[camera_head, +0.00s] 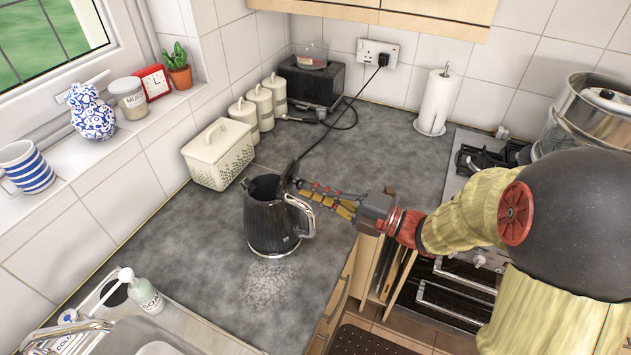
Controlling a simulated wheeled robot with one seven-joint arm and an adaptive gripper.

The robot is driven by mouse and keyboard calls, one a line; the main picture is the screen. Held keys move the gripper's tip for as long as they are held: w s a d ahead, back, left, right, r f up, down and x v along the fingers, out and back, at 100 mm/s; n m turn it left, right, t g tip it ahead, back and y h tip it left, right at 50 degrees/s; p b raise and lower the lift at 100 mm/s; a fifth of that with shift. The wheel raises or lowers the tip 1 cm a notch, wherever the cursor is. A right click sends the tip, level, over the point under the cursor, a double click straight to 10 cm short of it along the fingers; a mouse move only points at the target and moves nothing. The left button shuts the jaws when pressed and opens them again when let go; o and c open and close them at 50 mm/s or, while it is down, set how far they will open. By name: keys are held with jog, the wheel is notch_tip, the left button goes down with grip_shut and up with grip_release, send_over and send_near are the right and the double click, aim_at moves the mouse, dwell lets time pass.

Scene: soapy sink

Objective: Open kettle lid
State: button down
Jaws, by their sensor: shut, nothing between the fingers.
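The kettle (271,222) is dark with a silver handle (303,215) on its right side. It stands upright on the grey worktop. Its top shows a dark opening, and the lid (286,178) appears raised at the right rim, beside my fingertips. My gripper (299,186) reaches in from the right, above the handle, with its fingers shut and nothing held. Its fingertips are at or very near the raised lid; I cannot tell whether they touch. The fingers hide part of the lid and the upper handle.
A cream bread bin (219,154) and several canisters (262,105) stand behind the kettle. A black toaster (311,82) and a paper towel roll (438,101) are farther back. A soap bottle (146,297) stands by the sink at front left. Worktop right of the canisters is mostly clear.

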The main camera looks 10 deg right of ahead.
jog(key=shift+w+a+r+g+h+p, duration=0.15)
jog(key=shift+r+g+h+p, duration=0.25)
jog(key=shift+p, duration=2.25)
jog(key=p+v, duration=0.3)
jog(key=v, duration=1.1)
jog(key=shift+f+p, duration=0.4)
jog(key=shift+f, duration=0.25)
jog(key=shift+a, duration=0.1)
